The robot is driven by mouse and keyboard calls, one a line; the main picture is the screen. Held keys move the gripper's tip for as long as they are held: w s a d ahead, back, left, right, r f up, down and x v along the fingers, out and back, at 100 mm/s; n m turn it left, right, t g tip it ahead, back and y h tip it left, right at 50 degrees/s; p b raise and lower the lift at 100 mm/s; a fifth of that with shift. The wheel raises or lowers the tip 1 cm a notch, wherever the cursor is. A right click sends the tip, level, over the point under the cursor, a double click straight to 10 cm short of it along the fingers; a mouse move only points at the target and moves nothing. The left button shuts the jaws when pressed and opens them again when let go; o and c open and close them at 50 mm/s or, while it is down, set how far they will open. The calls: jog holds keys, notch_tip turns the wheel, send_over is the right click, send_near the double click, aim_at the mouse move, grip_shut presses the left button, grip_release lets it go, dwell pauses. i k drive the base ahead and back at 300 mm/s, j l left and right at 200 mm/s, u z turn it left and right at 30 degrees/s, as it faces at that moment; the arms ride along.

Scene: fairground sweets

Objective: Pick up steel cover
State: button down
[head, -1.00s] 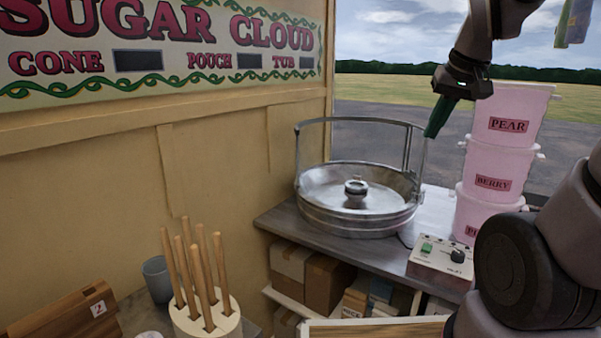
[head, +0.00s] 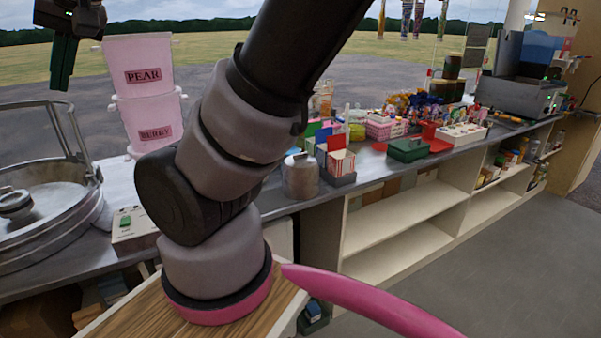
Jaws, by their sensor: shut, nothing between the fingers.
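The steel cover (head: 300,178) is a grey metal cylinder with a small knob on top. It stands upright on the counter in the middle of the head view, just right of my arm. Whether anything is under it cannot be seen. My gripper (head: 61,72), with green fingers, hangs at the upper left, in front of the pink tubs' left side. It is shut and empty, well to the left of the cover and apart from it.
A steel floss pan (head: 45,230) with a guard hoop and stacked pink tubs (head: 140,85) stand at the left. A holder with coloured cards (head: 338,160) stands close right of the cover. A green box (head: 407,149) lies farther right. Open floor (head: 510,260) is at lower right.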

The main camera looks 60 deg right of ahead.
aim_at(299, 172)
jog(key=z, duration=2)
jog(key=j+u, duration=0.15)
jog(key=i+j+u, duration=0.15)
jog(key=j, duration=0.1)
